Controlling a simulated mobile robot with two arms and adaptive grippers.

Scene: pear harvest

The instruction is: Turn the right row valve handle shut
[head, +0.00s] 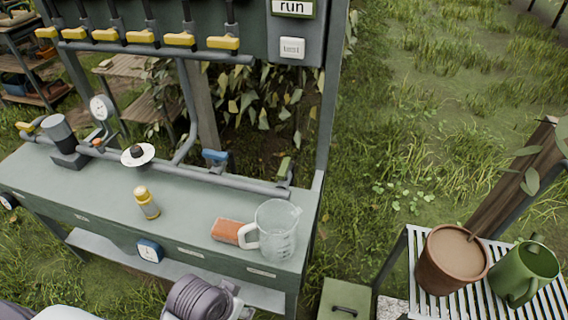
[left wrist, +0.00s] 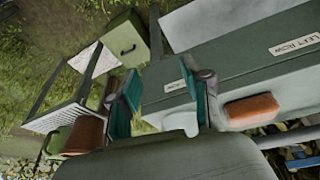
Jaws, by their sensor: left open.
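A pipe with valves runs along the back of the green bench (head: 100,190). A blue valve handle (head: 215,156) stands near its middle and a green valve handle (head: 284,168) near its right end. I cannot read which row each handle serves in the head view. In the left wrist view, a label (left wrist: 295,43) on the bench reads LEFT ROW, and another label (left wrist: 175,85) is only partly legible. My left gripper (left wrist: 157,75) is open, its teal-padded fingers apart and nothing between them. It touches no handle there. My right gripper is not in view.
Several yellow handles (head: 178,40) line the panel above.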

